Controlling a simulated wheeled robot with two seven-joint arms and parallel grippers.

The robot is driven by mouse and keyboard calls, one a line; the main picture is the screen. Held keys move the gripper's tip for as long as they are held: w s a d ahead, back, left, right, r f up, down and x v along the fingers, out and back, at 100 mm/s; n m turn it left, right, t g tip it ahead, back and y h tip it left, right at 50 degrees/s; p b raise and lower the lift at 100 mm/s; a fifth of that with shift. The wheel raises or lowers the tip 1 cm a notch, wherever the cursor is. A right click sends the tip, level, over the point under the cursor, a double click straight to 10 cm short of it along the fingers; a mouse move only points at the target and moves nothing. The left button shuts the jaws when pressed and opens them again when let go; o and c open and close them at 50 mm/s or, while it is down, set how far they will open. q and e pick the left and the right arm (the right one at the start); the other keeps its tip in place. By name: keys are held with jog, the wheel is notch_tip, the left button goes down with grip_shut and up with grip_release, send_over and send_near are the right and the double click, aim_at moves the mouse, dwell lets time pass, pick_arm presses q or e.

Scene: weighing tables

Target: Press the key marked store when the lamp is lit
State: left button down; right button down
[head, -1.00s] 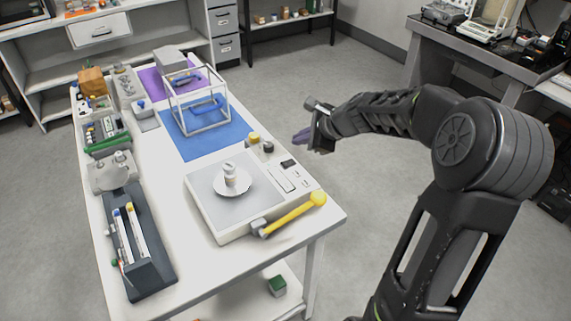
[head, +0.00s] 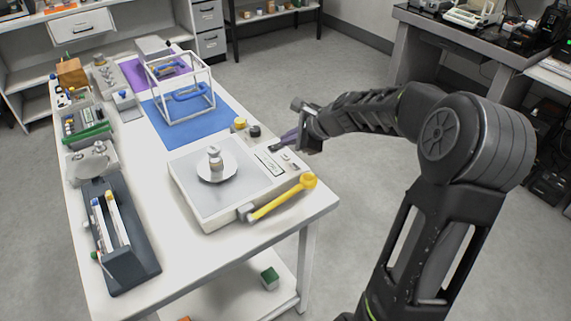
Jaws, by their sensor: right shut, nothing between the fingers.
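The white scale (head: 187,203) with a grey pan plate stands on the white table. A small metal weight (head: 215,160) stands on a round white dish (head: 217,174) on it. On its right strip are a pale panel (head: 270,163), small light keys (head: 287,157) and a dark block (head: 277,147). The key markings are too small to read, and I cannot make out a lit lamp. My right gripper (head: 288,137) is shut and empty, its purple-grey fingertips close to the dark block at the strip's far end. Contact cannot be told. My left gripper is out of view.
A yellow-handled tool (head: 283,200) lies along the scale's front right edge. A yellow-topped jar (head: 240,125) and a dark one (head: 254,131) stand just behind the scale. A white frame (head: 213,88) stands on the blue mat (head: 167,133). A dark rack (head: 140,270) is at left.

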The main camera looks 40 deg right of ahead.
jog(key=shift+f+b, duration=0.6)
jog(key=shift+f, duration=0.5)
jog(key=shift+f, duration=0.1)
dwell(1.1)
jog(key=shift+f+b, duration=0.3)
jog(key=shift+f+b, duration=0.35)
jog(key=shift+f, duration=0.05)
dwell(0.6)
dwell(0.3)
jog(key=shift+r+p, duration=0.8)
jog(key=shift+r, duration=0.05)
notch_tip(320, 180, up, 5)
jog(key=p, duration=0.4)
jog(key=shift+p, duration=0.3)
dwell(0.5)
